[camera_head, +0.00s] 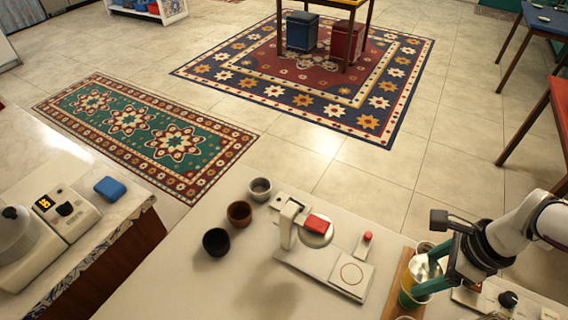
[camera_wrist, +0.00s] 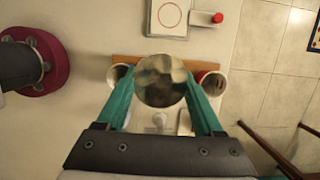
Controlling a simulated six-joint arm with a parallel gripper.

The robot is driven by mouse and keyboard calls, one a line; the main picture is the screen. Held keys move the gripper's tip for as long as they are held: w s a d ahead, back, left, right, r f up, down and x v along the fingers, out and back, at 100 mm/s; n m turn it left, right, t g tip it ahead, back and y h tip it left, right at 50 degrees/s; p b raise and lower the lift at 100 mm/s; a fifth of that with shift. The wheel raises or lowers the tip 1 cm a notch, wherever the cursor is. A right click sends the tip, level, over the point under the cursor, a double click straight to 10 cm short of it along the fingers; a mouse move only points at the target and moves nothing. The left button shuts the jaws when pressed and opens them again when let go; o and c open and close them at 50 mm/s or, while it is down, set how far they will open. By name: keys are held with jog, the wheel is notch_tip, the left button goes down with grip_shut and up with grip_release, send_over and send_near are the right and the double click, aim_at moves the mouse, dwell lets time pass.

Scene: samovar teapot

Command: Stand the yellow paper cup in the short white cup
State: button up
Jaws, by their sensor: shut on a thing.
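My gripper (camera_head: 428,277) has its teal fingers closed around a round-topped thing, which I take to be the yellow paper cup (camera_head: 407,281). In the head view a little yellow and green shows below a pale, shiny top. In the wrist view its round top (camera_wrist: 160,82) looks mottled grey-brown between the fingers. White cups stand on either side of it: one at the left (camera_wrist: 120,74), partly behind a finger, and one at the right (camera_wrist: 214,82) with a reddish edge and dark inside. I cannot tell which is the short white cup, nor whether the held cup touches anything below.
A wooden board (camera_head: 397,287) lies under the cup area. A white stand with a red block (camera_head: 317,223) and a plate with a red circle (camera_head: 352,273) are to the left. Grey, brown and black bowls (camera_head: 215,242) stand farther left. A magenta round base (camera_wrist: 50,75) is at the wrist view's left.

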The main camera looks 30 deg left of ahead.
jog(key=w+a+m, duration=0.2)
jog(key=w+a, duration=0.8)
jog(key=m+t, duration=0.1)
jog(key=m, duration=0.1)
send_over(260, 189)
jog(key=s+d, duration=0.1)
jog(key=f, duration=1.1)
jog(key=shift+s+d, duration=0.15)
jog(key=shift+s, duration=0.05)
jog(key=shift+f, duration=0.1)
jog(key=shift+f, duration=0.1)
